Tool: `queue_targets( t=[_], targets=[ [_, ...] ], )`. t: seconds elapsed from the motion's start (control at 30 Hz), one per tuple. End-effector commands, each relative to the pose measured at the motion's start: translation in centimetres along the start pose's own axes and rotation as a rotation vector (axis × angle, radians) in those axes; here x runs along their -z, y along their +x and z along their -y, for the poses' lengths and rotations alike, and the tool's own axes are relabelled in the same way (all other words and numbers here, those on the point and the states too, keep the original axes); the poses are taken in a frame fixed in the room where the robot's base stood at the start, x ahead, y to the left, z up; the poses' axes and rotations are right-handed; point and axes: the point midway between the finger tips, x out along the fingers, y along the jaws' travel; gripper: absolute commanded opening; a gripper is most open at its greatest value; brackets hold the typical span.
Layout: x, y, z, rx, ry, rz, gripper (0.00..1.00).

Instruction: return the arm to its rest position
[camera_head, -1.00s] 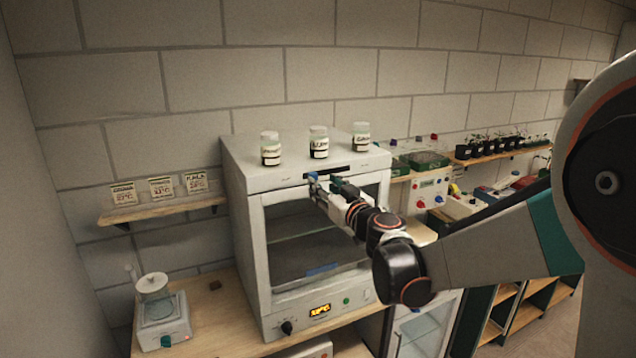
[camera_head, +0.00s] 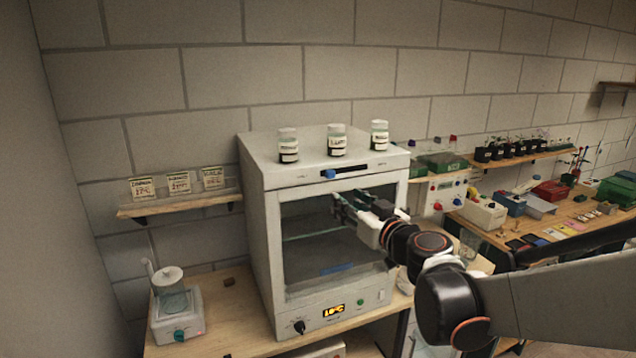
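My arm reaches in from the lower right of the head view. My gripper (camera_head: 342,204) is in front of the glass door of a white cabinet oven (camera_head: 263,240). Its two dark fingers look spread, with nothing visible between them. It is below the dark slot and the blue knob (camera_head: 330,174) at the top of the cabinet front. I cannot tell the exact gap between the fingers and the glass.
Three labelled jars (camera_head: 336,141) stand on the cabinet. A stirrer with a glass vessel (camera_head: 174,307) stands on the wooden bench at left, below a shelf (camera_head: 180,206) with cards. At right are a control box (camera_head: 438,194), seedling pots (camera_head: 505,150) and a bench with coloured boxes.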

Motion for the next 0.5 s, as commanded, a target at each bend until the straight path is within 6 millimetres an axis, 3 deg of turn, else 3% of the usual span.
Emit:
queue_targets(
  t=[0.03, 0.2, 0.5],
  targets=[
    [-1.7, -1.1, 1.1, 0.022, 0.003, 0.029, 0.4],
    [-6.6, -5.1, 4.4, 0.087, 0.028, 0.179, 0.4],
    [-17.9, -14.4, 7.1, 0.053, 0.092, 0.513, 0.4]
  ],
)
